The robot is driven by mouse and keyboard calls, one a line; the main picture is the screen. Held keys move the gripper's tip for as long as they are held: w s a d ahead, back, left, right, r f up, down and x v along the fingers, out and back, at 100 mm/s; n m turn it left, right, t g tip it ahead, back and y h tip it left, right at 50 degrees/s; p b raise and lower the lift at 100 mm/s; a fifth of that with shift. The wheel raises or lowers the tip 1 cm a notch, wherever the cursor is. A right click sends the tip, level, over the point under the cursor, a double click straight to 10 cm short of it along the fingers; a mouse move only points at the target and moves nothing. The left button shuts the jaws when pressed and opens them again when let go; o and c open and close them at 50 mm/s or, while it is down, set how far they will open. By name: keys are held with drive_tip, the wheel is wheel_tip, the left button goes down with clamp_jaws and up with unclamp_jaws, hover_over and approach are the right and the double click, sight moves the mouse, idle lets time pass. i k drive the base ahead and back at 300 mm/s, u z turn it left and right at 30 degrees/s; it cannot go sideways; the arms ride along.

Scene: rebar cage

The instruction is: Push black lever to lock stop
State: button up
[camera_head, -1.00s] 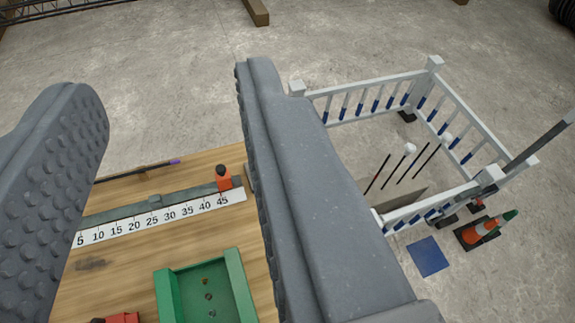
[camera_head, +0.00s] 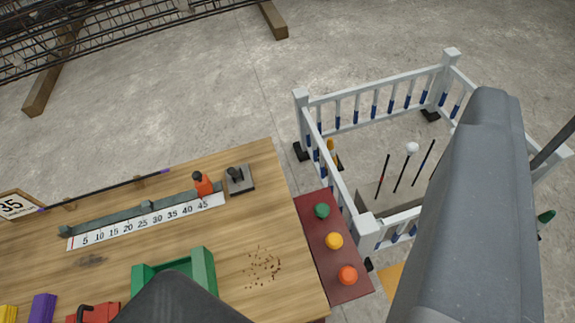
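A grey rail (camera_head: 120,215) lies on the wooden table behind a white scale (camera_head: 150,221) marked 5 to 45. An orange stop (camera_head: 204,187) with a black top stands at the rail's right end, near 45. Just right of it is a dark grey plate (camera_head: 240,184) with a small black lever (camera_head: 236,172) on it; its exact position is too small to tell. My gripper (camera_head: 328,190) is open and empty. One dark finger shows at the bottom, the other at the right. The stop and plate lie between and beyond them, untouched.
A green tray (camera_head: 203,268) stands near the bottom finger, with brown bits scattered on its right. A dark red panel (camera_head: 314,212) with green, yellow and orange knobs adjoins the table's right edge. A white railing (camera_head: 372,92) encloses a floor opening beyond.

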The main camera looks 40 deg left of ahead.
sight(232, 172)
drive_tip(key=z, duration=0.8)
drive_tip(key=k, duration=1.3)
drive_tip(key=u, duration=1.35)
drive_tip(key=i, duration=1)
